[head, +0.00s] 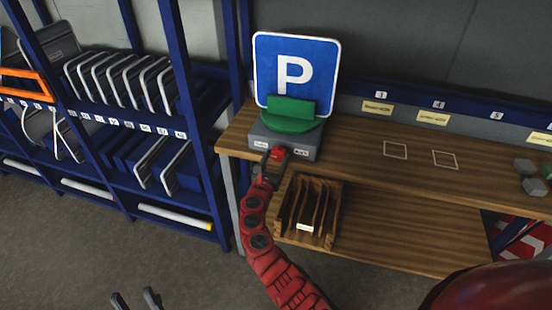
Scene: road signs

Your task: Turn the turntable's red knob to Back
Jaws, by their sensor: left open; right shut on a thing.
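The turntable (298,143) is a grey box with a round green top, on the wooden bench near its left end. A blue parking sign (327,71) with a white P stands upright in the green holder (291,108), its face towards me. The red knob (278,153) is on the turntable's front, between two small white labels. My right gripper (274,159) is shut on the knob and partly hides it. I cannot tell which label the knob points to. My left gripper (135,300) is open and empty, low at the bottom left, well away from the turntable.
A wooden slotted rack (282,228) stands just below and right of my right gripper. Blue shelving (190,100) with sign plates fills the left. The bench (370,145) has two outlined squares and free room right of the turntable. Grey and green pieces (534,187) lie far right.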

